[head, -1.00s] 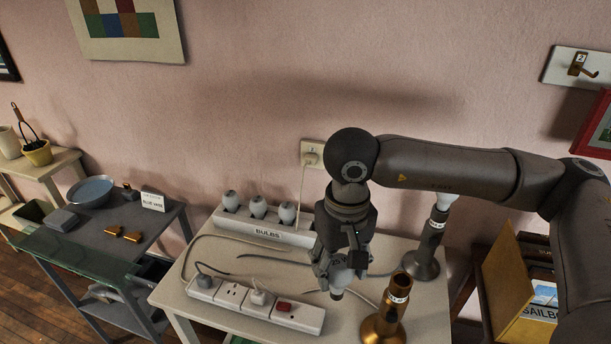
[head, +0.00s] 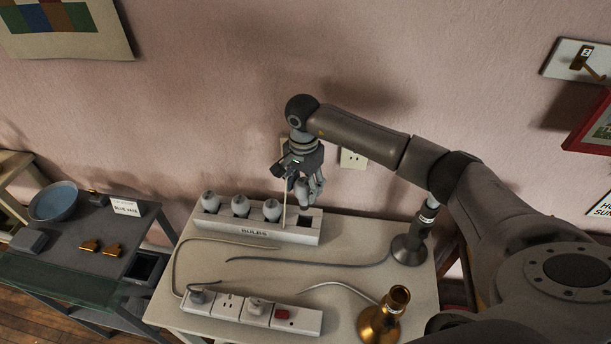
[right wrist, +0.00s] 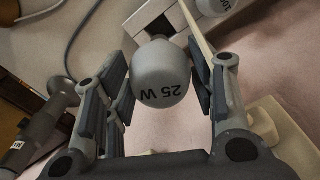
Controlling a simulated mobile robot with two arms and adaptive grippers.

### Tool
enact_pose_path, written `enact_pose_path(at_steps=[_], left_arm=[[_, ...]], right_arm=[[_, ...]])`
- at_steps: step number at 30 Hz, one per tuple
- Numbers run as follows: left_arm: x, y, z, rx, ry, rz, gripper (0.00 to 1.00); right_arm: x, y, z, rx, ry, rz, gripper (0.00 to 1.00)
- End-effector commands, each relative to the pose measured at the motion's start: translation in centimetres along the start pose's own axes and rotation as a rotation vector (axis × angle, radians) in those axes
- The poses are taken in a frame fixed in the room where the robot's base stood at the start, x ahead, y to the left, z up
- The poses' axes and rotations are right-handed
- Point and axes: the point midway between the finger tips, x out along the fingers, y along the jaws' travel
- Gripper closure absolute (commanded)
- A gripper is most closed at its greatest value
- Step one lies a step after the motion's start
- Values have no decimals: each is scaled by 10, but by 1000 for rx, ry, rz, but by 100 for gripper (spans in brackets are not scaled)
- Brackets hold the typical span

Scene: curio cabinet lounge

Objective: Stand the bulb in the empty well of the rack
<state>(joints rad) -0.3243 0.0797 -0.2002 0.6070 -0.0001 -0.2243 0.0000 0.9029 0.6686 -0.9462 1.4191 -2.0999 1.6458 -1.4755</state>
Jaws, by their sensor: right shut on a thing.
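The white rack (head: 258,237), marked BULBS, stands at the back of the table. Three grey-white bulbs (head: 240,206) stand in its wells from the left. The dark empty well (head: 305,222) is at its right end. My right gripper (head: 304,190) is just above that end, shut on a bulb (head: 302,194) mostly hidden by the fingers. In the right wrist view this bulb (right wrist: 163,80), marked 25 W, sits between the finger pads, with the rack's dark well (right wrist: 160,28) partly hidden behind it. Whether its base touches the well is unclear. My left gripper is not in view.
A grey lamp base (head: 408,247) stands right of the rack, a brass one (head: 382,316) near the front. A power strip (head: 255,312) lies in front, with cords across the table (head: 215,262).

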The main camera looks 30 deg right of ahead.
Motion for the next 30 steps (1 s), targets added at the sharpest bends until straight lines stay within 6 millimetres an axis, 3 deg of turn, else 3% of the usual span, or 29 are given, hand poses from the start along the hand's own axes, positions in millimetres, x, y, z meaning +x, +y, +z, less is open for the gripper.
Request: enact_pose_path(at_steps=[11, 20, 30], left_arm=[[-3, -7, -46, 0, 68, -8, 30], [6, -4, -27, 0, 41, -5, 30], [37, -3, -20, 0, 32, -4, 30]], right_arm=[[6, 2, -4, 39, 0, -3, 92], [9, 2, -4, 36, 1, -2, 92], [43, 2, -4, 37, 0, 0, 92]])
